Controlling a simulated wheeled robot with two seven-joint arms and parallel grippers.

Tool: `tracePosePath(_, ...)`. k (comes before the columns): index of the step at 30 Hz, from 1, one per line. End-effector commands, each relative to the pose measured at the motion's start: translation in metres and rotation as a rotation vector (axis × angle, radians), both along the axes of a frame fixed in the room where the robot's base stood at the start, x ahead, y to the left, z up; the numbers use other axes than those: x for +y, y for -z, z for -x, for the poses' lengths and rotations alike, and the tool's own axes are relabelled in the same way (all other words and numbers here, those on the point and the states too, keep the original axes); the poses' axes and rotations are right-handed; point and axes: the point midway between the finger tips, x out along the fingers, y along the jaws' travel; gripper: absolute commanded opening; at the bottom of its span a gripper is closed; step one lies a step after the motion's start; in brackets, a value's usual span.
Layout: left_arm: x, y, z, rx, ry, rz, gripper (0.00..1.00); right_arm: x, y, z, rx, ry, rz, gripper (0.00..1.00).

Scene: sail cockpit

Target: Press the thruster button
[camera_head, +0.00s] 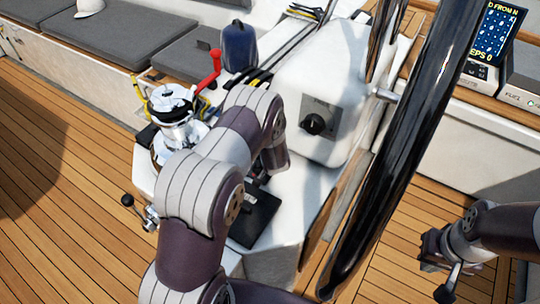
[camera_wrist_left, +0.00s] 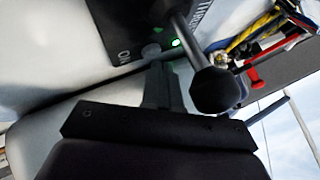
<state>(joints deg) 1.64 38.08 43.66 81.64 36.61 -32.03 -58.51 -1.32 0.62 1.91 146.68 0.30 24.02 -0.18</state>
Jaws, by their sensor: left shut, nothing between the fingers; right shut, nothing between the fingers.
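In the left wrist view a black panel (camera_wrist_left: 120,35) carries white lettering, a lit green light (camera_wrist_left: 176,43) and a small round grey button (camera_wrist_left: 151,50). I cannot read which button is the thruster one. My left gripper (camera_wrist_left: 158,72) is shut and empty, its fingertips close to the grey button; I cannot tell whether they touch. In the head view my left arm hides this gripper, and a black plate (camera_head: 256,216) shows beside the arm. My right gripper (camera_head: 432,250) is shut and empty at the lower right, away from the panel.
A black-knobbed lever (camera_wrist_left: 215,88) stands close beside my left fingers. In the head view there are a large black steering wheel (camera_head: 408,130), a chrome winch (camera_head: 174,104) with a red handle (camera_head: 210,70), and a white console (camera_head: 340,75). Open teak deck (camera_head: 60,220) lies at left.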

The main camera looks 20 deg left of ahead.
Motion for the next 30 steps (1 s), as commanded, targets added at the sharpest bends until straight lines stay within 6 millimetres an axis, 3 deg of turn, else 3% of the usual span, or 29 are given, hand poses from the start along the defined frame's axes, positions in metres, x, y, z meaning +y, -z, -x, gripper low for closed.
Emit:
tracePosePath(14,-0.001,0.017,0.009,0.027,-0.003,0.007,0.0,0.0,0.005,0.0,0.0,0.0,0.0,0.0)
tracePosePath(30,-0.001,0.017,0.01,0.029,-0.004,0.009,0.0,0.0,0.004,0.0,0.0,0.0,0.0,0.0)
